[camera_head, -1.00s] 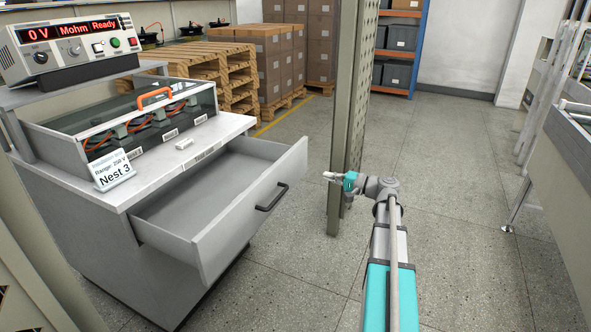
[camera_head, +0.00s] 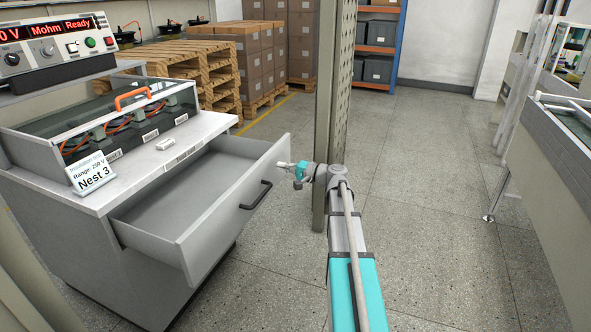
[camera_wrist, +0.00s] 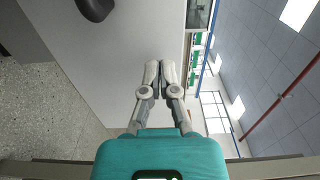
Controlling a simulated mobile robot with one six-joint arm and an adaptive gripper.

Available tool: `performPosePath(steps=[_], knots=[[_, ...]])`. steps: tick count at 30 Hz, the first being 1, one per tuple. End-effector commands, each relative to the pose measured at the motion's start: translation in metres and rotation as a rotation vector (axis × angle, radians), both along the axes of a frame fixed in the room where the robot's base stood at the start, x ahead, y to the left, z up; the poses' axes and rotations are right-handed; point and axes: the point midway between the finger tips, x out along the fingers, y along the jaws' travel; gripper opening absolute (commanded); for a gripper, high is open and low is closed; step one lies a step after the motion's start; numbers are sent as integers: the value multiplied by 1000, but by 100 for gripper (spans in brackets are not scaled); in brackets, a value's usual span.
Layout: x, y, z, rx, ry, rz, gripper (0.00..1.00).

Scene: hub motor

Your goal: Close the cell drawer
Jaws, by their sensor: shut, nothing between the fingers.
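The cell drawer (camera_head: 222,222) is pulled out of the grey cabinet and looks empty inside. Its front panel carries a dark bar handle (camera_head: 257,195). My gripper (camera_head: 283,165) is shut and empty, beside the far upper end of the drawer front in the head view. In the wrist view my gripper (camera_wrist: 159,64) points at the pale drawer front (camera_wrist: 125,55), and part of the dark handle (camera_wrist: 95,8) shows at the top left. I cannot tell whether the fingertips touch the panel.
A metal post (camera_head: 334,110) stands close behind my arm. Open floor (camera_head: 430,200) lies to the right.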

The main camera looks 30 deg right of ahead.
Motion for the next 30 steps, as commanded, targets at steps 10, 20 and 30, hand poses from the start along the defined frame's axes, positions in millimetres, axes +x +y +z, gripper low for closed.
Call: performPosePath(steps=[10, 20, 30], knots=[[26, 20, 0, 0, 0, 0, 0], [28, 22, 0, 0, 0, 0, 0], [30, 20, 0, 0, 0, -6, 0]])
